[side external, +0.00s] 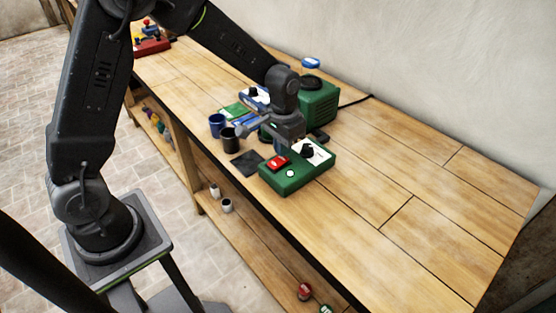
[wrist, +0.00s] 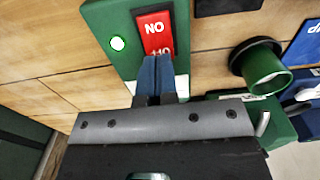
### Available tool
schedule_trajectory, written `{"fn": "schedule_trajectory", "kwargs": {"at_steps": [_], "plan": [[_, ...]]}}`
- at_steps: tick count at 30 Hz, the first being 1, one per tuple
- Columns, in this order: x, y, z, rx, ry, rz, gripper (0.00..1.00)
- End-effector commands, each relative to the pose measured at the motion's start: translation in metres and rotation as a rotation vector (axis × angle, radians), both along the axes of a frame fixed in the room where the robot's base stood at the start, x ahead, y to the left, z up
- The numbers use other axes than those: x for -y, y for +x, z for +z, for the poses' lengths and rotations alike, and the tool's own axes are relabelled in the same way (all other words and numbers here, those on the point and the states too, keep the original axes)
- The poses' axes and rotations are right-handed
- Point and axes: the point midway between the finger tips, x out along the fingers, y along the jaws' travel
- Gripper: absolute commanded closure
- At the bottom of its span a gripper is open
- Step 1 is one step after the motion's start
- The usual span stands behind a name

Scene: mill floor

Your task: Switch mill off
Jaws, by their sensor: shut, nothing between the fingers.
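The green control box (side external: 296,185) sits near the table's front edge. It bears a red rocker switch (side external: 278,163), a pale round lamp (side external: 291,173) and a black knob (side external: 307,150) on a white plate. My gripper (wrist: 158,60) is shut and empty. Its fingertips cover the lower picture part of the switch; I cannot tell whether they touch it. In the side view the fingertips are hard to make out.
A green machine (side external: 319,105) with a cable stands behind my gripper. A blue cup (side external: 217,121) and a black cup (side external: 230,139) stand left of the box, beside a dark mat (side external: 247,163). The tabletop (side external: 420,185) to the right is clear.

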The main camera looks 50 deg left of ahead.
Motion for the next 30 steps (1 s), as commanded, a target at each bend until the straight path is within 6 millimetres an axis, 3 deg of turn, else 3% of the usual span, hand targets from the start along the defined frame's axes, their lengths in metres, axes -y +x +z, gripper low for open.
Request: {"fn": "schedule_trajectory", "kwargs": {"at_steps": [30], "plan": [[0.000,0.000,-0.015,-0.002,0.000,0.000,1.00]]}}
